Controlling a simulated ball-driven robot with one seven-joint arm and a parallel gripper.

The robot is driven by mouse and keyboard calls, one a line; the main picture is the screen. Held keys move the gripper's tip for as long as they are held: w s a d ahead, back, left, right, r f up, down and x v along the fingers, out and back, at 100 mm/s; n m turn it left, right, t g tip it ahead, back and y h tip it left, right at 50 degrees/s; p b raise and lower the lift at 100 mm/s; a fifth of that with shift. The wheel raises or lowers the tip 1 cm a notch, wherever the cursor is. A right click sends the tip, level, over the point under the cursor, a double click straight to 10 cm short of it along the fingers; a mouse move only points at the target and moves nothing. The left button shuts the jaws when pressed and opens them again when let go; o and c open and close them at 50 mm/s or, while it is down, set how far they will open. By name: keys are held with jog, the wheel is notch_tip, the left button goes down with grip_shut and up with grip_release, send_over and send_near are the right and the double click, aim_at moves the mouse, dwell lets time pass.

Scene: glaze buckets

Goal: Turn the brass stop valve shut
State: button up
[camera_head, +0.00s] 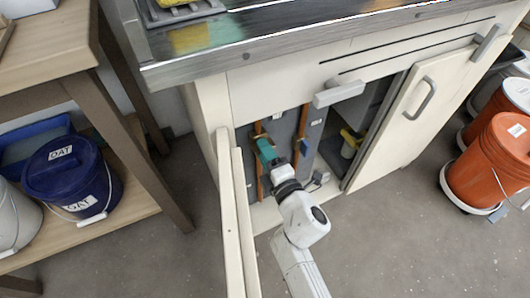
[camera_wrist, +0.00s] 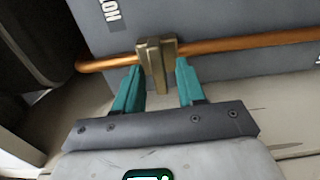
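The brass valve (camera_wrist: 156,65) sits on a copper pipe (camera_wrist: 240,43) in the wrist view, its body lying crosswise to the pipe. My gripper (camera_wrist: 160,72) has its teal fingers apart, one tip on each side of the brass part. The tips look very close to it; I cannot tell whether they touch. In the head view my gripper (camera_head: 266,150) reaches into the open cabinet at the left copper pipe (camera_head: 260,184), and hides the valve there.
A second copper pipe (camera_head: 303,125) runs just right of my gripper. The open cabinet door (camera_head: 232,210) stands close on the left of my arm. The metal counter (camera_head: 300,30) overhangs above. Buckets stand farther off on both sides.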

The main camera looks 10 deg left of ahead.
jog(key=shift+d, duration=0.1)
jog(key=p+v, duration=0.4)
jog(key=v, duration=0.6)
jog(key=shift+s+d, duration=0.2)
jog(key=shift+s, duration=0.1)
jog(key=s+d+f+m+g+h, duration=0.1)
jog(key=d+f+m+h, duration=0.1)
jog(key=d+m+h, duration=0.65)
jog(key=s+d+f+m+g+h, duration=0.1)
jog(key=d+f+m+g+h, duration=0.15)
jog(key=d+m, duration=0.65)
jog(key=s+d+f+m+g+h, duration=0.1)
jog(key=s+d+f+m+g, duration=0.2)
jog(key=s+d, duration=0.55)
jog(key=s+d+r+m+g+y, duration=0.15)
jog(key=s+m+g, duration=0.5)
jog(key=s, duration=0.85)
notch_tip(320, 180, up, 26)
jog(key=n+g+p, duration=0.1)
jog(key=p, duration=2.4)
jog(key=shift+a+n+p, duration=0.15)
jog(key=shift+n+p, duration=0.15)
jog(key=shift+p, duration=0.05)
